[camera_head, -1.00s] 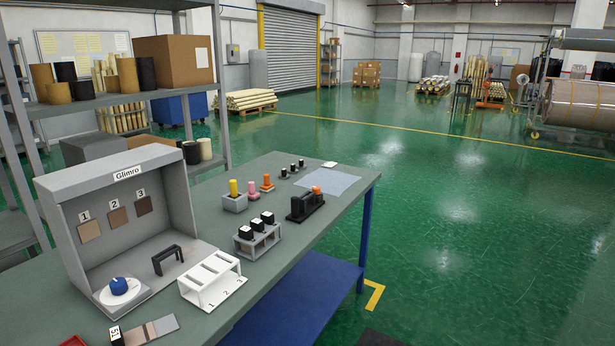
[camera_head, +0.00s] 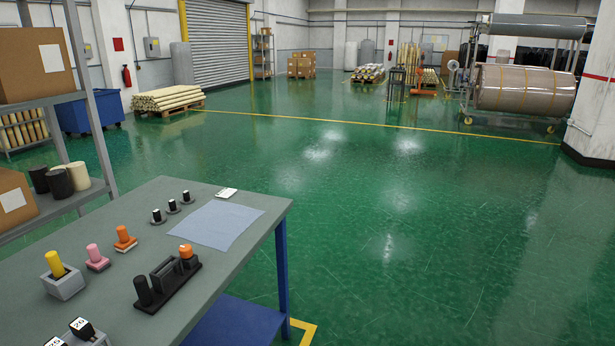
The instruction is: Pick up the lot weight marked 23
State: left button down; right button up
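Black blocks with white number labels stand in a grey rack at the bottom left corner, cut off by the picture edge. The nearer-to-centre black block (camera_head: 83,328) has a label that looks like 20 or 26. Another black block's label (camera_head: 55,343) is partly cut off and hard to read. Three small black pieces with pale tops (camera_head: 172,205) stand in a row farther back on the table; I cannot read any number on them. I cannot make out a label reading 23. Neither of my grippers is in view.
The grey table (camera_head: 215,268) holds a yellow-topped piece in a grey block (camera_head: 62,278), a pink piece (camera_head: 96,257), an orange piece (camera_head: 124,239), a black holder (camera_head: 167,279), a blue-grey cloth (camera_head: 216,224) and a white card (camera_head: 226,193). Open green floor (camera_head: 420,250) lies right.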

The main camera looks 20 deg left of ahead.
aim_at(186, 199)
jog(key=i+u, duration=0.3)
jog(key=i+l+u, duration=0.3)
jog(key=i, duration=0.2)
jog(key=i+l+u, duration=0.25)
jog(key=i, duration=0.15)
